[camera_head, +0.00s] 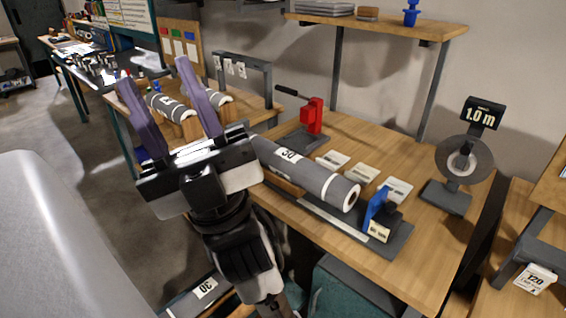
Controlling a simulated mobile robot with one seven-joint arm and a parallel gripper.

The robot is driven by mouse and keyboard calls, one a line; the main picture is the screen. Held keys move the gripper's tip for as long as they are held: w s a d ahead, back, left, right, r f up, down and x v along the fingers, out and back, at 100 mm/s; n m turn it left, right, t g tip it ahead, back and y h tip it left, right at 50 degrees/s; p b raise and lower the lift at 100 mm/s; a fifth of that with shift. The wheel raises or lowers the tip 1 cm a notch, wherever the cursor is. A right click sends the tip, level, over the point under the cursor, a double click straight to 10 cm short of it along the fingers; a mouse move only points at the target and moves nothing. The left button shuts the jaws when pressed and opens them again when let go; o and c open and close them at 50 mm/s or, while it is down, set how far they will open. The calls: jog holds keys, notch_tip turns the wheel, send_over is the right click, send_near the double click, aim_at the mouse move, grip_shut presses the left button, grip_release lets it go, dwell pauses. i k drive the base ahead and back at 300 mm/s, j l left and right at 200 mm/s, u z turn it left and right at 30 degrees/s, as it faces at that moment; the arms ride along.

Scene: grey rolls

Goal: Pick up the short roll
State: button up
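My gripper (154,70) is raised at the left of the head view, with its two purple fingers spread apart and nothing seen held between them. Behind the fingers, two shorter grey rolls with white bands rest on wooden supports on the far bench. One roll (172,107) shows between the fingers; the other roll (221,97) is partly hidden by the right finger. A longer grey roll (305,172) lies on the near bench, its left end hidden by my gripper. I cannot tell whether the fingers touch any roll.
The near wooden bench (425,245) holds a red clamp tool (312,117), several paper cards, a blue stop (377,207) and a round gauge marked 1.0 m (462,160). A shelf (385,24) stands above it. A large grey surface (60,230) fills the lower left.

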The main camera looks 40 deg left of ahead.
aim_at(342, 193)
jog(key=k+l+u, duration=0.1)
jog(key=u, duration=0.4)
jog(key=k+u, duration=0.15)
jog(key=u, duration=0.3)
jog(key=k+l+u, duration=0.1)
jog(key=u, duration=0.4)
jog(key=k+j+u, duration=0.25)
jog(key=k, duration=0.15)
jog(key=k+u, duration=0.2)
jog(key=k, duration=0.15)
jog(key=k+j, duration=0.3)
jog(key=i+l, duration=0.2)
jog(key=l, duration=0.15)
jog(key=i+l+u, duration=0.1)
jog(key=l, duration=0.25)
jog(key=i+l, duration=0.5)
jog(key=l, duration=0.2)
jog(key=i+l+u, duration=0.1)
jog(key=l, duration=0.25)
jog(key=i+l, duration=0.25)
jog(key=l, duration=0.15)
jog(key=i+l, duration=0.15)
jog(key=l, duration=0.2)
jog(key=i+u, duration=0.05)
